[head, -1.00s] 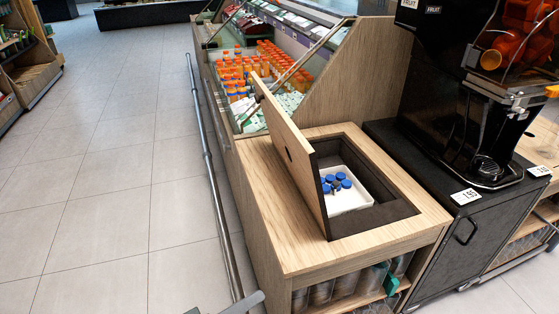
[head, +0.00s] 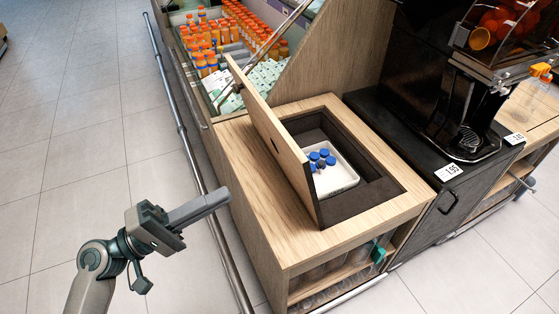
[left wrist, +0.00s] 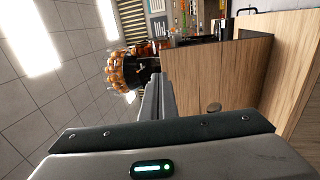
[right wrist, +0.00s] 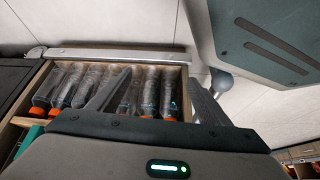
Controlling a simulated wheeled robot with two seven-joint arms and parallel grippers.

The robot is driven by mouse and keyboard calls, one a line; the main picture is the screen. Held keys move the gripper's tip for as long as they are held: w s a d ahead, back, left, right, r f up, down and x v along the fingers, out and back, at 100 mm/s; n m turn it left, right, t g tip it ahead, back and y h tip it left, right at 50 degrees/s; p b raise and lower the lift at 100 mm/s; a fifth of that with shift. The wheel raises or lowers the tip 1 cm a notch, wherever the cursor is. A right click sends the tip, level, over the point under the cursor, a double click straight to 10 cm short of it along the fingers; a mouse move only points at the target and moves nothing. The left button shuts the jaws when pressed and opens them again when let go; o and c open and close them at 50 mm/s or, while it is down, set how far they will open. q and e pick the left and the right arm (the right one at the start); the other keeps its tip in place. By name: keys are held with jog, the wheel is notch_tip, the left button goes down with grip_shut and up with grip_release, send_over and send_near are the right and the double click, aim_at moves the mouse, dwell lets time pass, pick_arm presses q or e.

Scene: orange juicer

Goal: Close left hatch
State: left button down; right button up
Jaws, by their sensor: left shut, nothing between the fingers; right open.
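The left hatch (head: 262,125) is a light wooden panel with a dark finger hole. It stands open and tilted on the left side of the dark recess (head: 362,195) in the wooden counter. A white tray (head: 338,182) with several blue-capped bottles sits in the recess. My left gripper (head: 222,199) is shut and empty, left of the counter and apart from the hatch. It also shows in the left wrist view (left wrist: 155,85), pointing past a wooden face with a round dark spot. My right gripper (right wrist: 160,76) is open and empty, with bottles on a shelf behind its fingers.
A black juicer (head: 430,75) stands on a dark cabinet to the right. A chilled display of orange-capped bottles (head: 215,42) lies behind the hatch. A metal rail (head: 190,160) runs along the counter's left foot. The tiled floor (head: 75,130) at left is clear.

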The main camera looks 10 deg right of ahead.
jog(key=shift+r, duration=0.1)
pick_arm(q)
jog(key=p, duration=0.4)
send_near(297, 157)
jog(key=shift+p+x, duration=1.25)
jog(key=shift+x, duration=1.95)
pick_arm(e)
jog(key=s+d+f+g, duration=0.1)
jog(key=s+d, duration=0.1)
jog(key=s, duration=0.7)
jog(key=shift+s+f, duration=0.2)
jog(key=shift+f, duration=0.05)
pick_arm(q)
jog(key=shift+w, duration=0.1)
pick_arm(e)
jog(key=shift+s, duration=0.1)
